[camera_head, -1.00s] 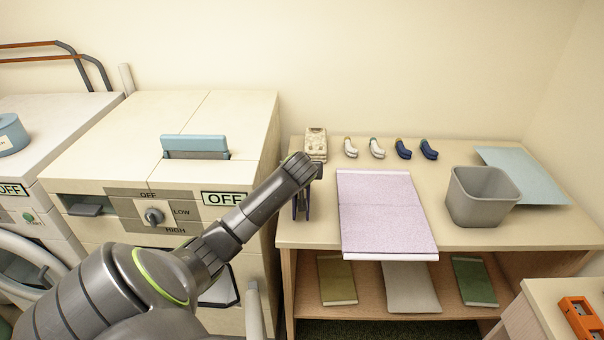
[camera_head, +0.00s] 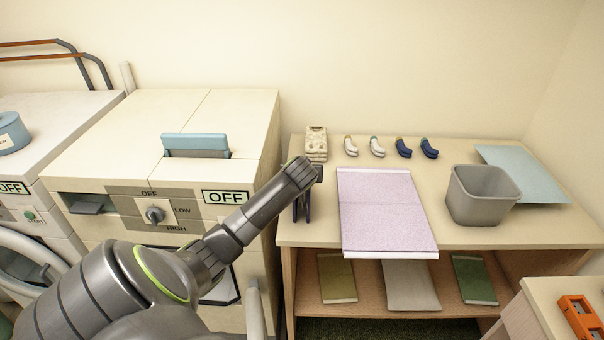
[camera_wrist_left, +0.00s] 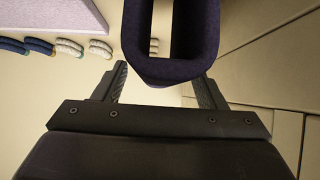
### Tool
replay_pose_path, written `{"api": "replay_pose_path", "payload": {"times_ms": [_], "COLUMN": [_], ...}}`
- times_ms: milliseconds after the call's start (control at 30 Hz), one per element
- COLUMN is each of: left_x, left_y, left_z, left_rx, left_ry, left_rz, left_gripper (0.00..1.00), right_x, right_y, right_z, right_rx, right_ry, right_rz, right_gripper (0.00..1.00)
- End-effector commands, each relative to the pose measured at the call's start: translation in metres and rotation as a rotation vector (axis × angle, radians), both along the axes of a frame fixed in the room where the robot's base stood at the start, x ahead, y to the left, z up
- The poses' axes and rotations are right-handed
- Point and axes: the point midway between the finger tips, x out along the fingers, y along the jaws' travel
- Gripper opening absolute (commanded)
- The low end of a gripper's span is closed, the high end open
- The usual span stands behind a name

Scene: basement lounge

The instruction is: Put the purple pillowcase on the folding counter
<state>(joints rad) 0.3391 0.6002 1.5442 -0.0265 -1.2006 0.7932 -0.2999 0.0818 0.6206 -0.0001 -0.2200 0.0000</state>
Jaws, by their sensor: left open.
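A dark purple, loop-shaped piece of cloth (camera_wrist_left: 167,76), which looks like the pillowcase, lies between the fingers of my left gripper (camera_wrist_left: 161,80) in the left wrist view. The fingers stand apart on either side of it; I cannot tell whether they touch it. In the head view my left gripper (camera_head: 303,202) is over the left end of the wooden counter (camera_head: 462,235), pointing down, and the dark cloth there is hard to tell from the fingers. A pale lilac sheet (camera_head: 385,212) lies flat on the counter to the right. My right gripper is not in view.
A patterned stack (camera_head: 316,143), several small socks (camera_head: 376,146), a grey bin (camera_head: 480,197) and a light blue sheet (camera_head: 525,173) are on the counter. Folded cloths (camera_head: 472,279) lie on the shelf below. A machine (camera_head: 115,135) stands close at the left.

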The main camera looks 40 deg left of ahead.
Motion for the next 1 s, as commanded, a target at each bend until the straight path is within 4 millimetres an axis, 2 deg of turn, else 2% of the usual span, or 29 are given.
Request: {"api": "replay_pose_path", "payload": {"times_ms": [167, 700, 1000], "left_x": [-0.008, -0.059, -0.072], "left_y": [-0.008, -0.051, -0.061], "left_z": [0.009, 0.06, 0.072], "left_rx": [0.001, 0.001, 0.0], "left_ry": [-0.003, -0.003, -0.001], "left_rz": [-0.002, -0.002, 0.001], "left_gripper": [0.65, 0.65, 0.65], "right_x": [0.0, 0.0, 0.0], "right_y": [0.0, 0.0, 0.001], "right_z": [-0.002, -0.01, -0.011], "right_rx": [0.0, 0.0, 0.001], "right_ry": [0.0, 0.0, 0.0], "right_rz": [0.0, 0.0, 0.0], "right_gripper": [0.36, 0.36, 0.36]}}
